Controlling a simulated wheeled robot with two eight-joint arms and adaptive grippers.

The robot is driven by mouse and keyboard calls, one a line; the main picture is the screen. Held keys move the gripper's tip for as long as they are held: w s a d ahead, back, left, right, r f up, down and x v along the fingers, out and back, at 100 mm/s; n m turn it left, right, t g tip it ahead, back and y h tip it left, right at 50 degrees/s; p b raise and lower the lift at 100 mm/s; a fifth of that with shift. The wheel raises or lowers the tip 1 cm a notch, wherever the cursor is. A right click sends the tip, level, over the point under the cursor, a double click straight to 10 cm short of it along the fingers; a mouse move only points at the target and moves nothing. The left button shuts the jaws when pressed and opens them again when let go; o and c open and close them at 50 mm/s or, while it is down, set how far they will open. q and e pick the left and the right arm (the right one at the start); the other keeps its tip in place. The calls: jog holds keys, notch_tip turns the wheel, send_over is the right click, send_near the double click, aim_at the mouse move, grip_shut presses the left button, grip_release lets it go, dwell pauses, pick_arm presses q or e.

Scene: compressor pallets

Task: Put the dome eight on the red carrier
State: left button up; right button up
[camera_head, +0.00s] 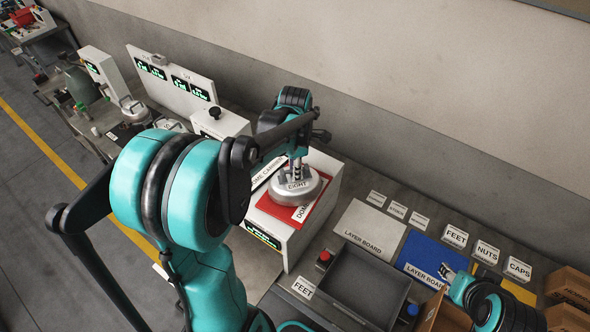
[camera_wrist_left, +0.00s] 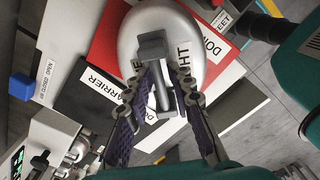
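The dome eight (camera_head: 296,187) is a grey metal dome with an "EIGHT" label. It appears level on the red carrier (camera_head: 322,207), a red plate on a white bench unit; I cannot tell whether a small gap remains beneath it. My left gripper (camera_head: 296,165) is over the dome. In the left wrist view, its fingers (camera_wrist_left: 157,75) close around the upright handle (camera_wrist_left: 160,88) of the dome (camera_wrist_left: 195,55), with the red carrier (camera_wrist_left: 110,45) beneath. My right gripper (camera_head: 446,272) is partly visible at lower right, over the blue layer board; its opening is unclear.
Right of the unit are a grey layer board (camera_head: 370,228), a blue layer board (camera_head: 425,253), a dark tray (camera_head: 365,280) and several label blocks. Cardboard boxes (camera_head: 570,290) stand far right. White display panels (camera_head: 172,80) stand at the back left. A wall runs behind the bench.

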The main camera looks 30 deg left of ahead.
pick_arm(q)
notch_tip(320, 180, up, 12)
jog(key=s+d+f+m+t, duration=0.2)
jog(key=s+d+m, duration=0.3)
jog(key=m, duration=0.8)
jog(key=s+d+f+m+t, duration=0.3)
jog(key=s+d+m+t, duration=0.2)
jog(key=m, duration=0.9)
jog(key=shift+s+d+f, duration=0.25)
jog(key=shift+s+d, duration=0.2)
jog(key=shift+s, duration=0.3)
